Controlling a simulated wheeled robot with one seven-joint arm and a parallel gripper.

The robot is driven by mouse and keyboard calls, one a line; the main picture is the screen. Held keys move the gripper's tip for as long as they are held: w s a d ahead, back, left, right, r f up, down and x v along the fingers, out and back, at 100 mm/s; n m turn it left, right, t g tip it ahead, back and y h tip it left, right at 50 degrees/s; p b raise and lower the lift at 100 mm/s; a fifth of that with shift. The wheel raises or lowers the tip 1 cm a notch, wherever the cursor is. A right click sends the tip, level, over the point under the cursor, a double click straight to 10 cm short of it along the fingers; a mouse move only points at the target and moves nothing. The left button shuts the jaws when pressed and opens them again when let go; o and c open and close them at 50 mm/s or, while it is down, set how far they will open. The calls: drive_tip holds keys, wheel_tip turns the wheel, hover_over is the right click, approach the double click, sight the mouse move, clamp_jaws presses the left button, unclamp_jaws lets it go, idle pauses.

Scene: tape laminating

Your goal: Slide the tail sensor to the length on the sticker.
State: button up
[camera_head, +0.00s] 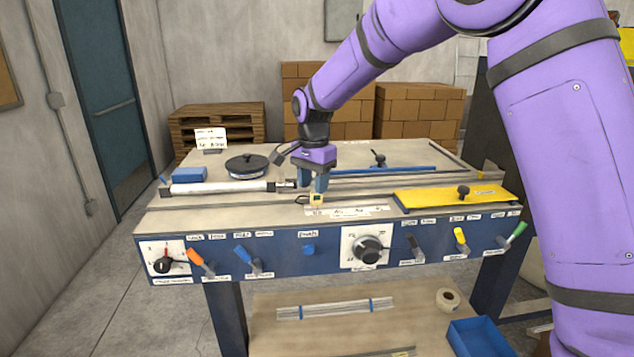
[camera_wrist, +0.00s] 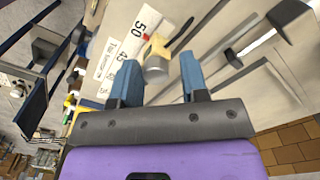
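The tail sensor is a small yellow block (camera_head: 317,198) on the front rail of the bench top. In the wrist view its yellow part and a grey round part (camera_wrist: 155,65) show ahead of and between my fingertips. My gripper (camera_head: 313,187) points down just above and behind it, fingers apart; the wrist view shows both blue fingers (camera_wrist: 160,72) open with nothing clamped. A white scale strip (camera_head: 346,211) lies beside the sensor; "50" and "45" are readable in the wrist view (camera_wrist: 139,25). A white card (camera_head: 210,138) stands at the back left, its writing too small to read.
A silver tube (camera_head: 220,187) lies left of my gripper, with a black round lid-like disc (camera_head: 247,163) behind it. A yellow plate with a black knob (camera_head: 440,199) lies right. Levers and a dial (camera_head: 369,250) line the blue front panel.

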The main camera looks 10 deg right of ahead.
drive_tip(key=shift+o, duration=0.6)
wheel_tip(320, 180, up, 11)
drive_tip(key=shift+f, duration=0.15)
drive_tip(key=shift+d, duration=0.1)
